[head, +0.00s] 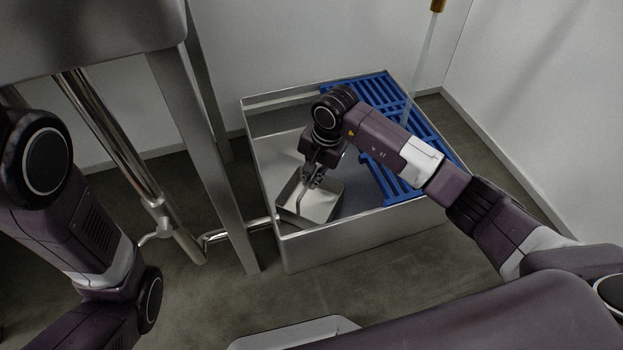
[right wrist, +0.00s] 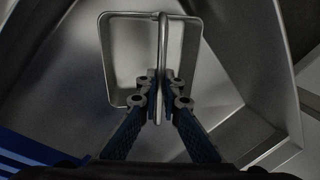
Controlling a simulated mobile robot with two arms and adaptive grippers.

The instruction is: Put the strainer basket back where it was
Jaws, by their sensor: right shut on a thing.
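The strainer basket (head: 322,206) is a small square metal tray with a curved bar handle. It is inside the open metal tank (head: 345,240), at the tank's near left part. My right gripper (head: 312,180) reaches down into the tank and is shut on the basket's handle. In the right wrist view the two fingertips (right wrist: 163,95) pinch the handle bar, and the basket (right wrist: 104,60) shows beyond them. I cannot tell whether the basket touches the tank floor. My left arm shows at the left of the head view, but its gripper is out of view.
A blue slatted grate (head: 372,92) covers the tank's right side. A thin pale stream or rod (head: 421,70) comes down onto it from a brass-coloured nozzle (head: 438,5). A steel frame leg (head: 205,150) and pipes (head: 130,150) stand left of the tank. Walls close in behind and right.

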